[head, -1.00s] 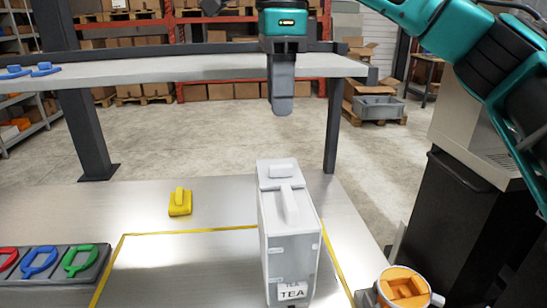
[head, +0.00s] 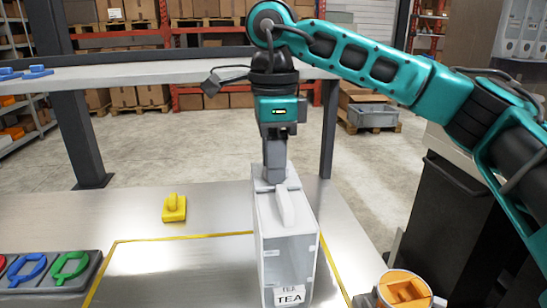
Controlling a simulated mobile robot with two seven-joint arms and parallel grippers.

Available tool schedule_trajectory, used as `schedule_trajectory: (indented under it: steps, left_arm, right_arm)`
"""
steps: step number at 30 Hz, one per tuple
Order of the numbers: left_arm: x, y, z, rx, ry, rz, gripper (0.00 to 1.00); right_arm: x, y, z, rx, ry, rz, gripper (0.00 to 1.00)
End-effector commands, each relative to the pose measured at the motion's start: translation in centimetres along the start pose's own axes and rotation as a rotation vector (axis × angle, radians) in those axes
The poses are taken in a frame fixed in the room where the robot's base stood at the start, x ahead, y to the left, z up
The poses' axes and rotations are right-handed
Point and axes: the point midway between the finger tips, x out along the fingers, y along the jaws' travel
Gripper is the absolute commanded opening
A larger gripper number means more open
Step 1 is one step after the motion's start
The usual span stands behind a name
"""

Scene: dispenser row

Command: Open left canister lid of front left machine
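A white, partly clear canister labelled TEA (head: 285,250) stands upright on the metal table in the head view. A long white handle (head: 285,207) runs along its top. My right gripper (head: 275,176) points straight down at the back end of the canister's top. Its fingers cover the raised white block there, and I cannot tell whether they touch or grip it. The fingers line up in this view, so the gap between them is hidden. My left gripper is out of view. Part of a machine with several canisters (head: 522,32) shows at the upper right.
Yellow tape marks an area around the canister. A yellow handled piece (head: 174,208) lies to its left. A tray (head: 85,280) with coloured rings is at the left edge. A mug with an orange piece (head: 404,290) stands at lower right. A raised shelf (head: 130,70) spans behind.

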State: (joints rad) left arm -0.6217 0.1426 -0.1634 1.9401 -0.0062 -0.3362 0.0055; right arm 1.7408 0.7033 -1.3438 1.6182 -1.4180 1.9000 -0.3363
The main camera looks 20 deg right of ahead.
Motion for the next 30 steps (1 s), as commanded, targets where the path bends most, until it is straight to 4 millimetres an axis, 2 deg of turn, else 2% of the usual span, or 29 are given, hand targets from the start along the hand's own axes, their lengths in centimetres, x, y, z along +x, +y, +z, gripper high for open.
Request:
schedule_trajectory:
  steps: [1, 11, 30]
  left_arm:
    - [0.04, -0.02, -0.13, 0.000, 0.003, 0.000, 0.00]
    - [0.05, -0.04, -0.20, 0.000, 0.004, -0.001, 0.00]
    - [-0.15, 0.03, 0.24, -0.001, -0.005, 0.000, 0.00]
  right_arm:
    - [-0.01, -0.01, -0.01, 0.000, 0.000, 0.000, 0.31]
    - [-0.04, -0.01, 0.00, 0.000, 0.000, 0.000, 0.00]
    - [-0.05, 0.01, 0.01, 0.000, -0.001, 0.000, 0.00]
